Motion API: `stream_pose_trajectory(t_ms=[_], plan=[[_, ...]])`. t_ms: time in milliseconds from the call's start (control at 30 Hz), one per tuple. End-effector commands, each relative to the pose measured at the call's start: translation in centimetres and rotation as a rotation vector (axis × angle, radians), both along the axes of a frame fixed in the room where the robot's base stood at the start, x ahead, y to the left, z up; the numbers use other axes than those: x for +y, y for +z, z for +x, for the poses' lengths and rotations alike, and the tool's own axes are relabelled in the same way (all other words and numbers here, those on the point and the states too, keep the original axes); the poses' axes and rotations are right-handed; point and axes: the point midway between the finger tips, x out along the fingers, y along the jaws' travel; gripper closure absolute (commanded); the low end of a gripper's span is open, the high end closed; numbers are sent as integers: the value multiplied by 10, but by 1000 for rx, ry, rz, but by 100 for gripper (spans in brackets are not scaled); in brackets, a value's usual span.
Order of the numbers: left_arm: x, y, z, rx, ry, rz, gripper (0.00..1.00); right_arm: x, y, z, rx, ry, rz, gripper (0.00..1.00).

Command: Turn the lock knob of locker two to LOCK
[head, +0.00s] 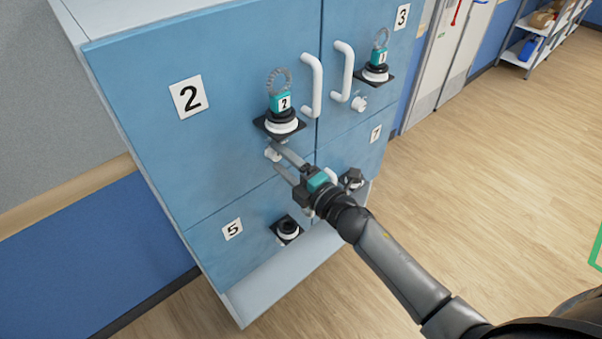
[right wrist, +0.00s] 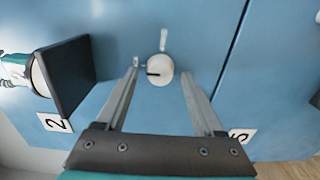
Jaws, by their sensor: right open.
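Locker two (head: 150,110) is a blue door marked with a "2" label. Its lock knob (head: 271,154) is small, white and round, below the black-and-white round fitting (head: 281,124) that carries a teal tag "2". My right gripper (head: 279,158) is open at the knob, partly covering it. In the right wrist view, the knob (right wrist: 161,66) shows between the two spread fingers, a little beyond their tips, with a dark mark pointing left. Small markings beside and above it are too small to read. I cannot tell whether a finger touches it. My left gripper is not in view.
White handles (head: 311,85) stand out from the doors to the right of the fitting. Locker five's black-and-white fitting (head: 287,229) is below. Another tagged fitting (head: 376,73) is on locker three. The wooden floor (head: 480,190) at right is open.

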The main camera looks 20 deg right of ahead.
Motion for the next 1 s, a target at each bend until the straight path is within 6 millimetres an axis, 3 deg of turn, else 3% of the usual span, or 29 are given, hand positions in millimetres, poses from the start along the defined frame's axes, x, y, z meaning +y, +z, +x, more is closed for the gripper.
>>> stream_pose_trajectory(t_ms=[700, 1000], plan=[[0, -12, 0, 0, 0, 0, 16, -38, -2, -105, 3, 0, 0, 31], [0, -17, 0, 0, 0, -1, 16, -49, -1, -135, 2, 0, -2, 31]])
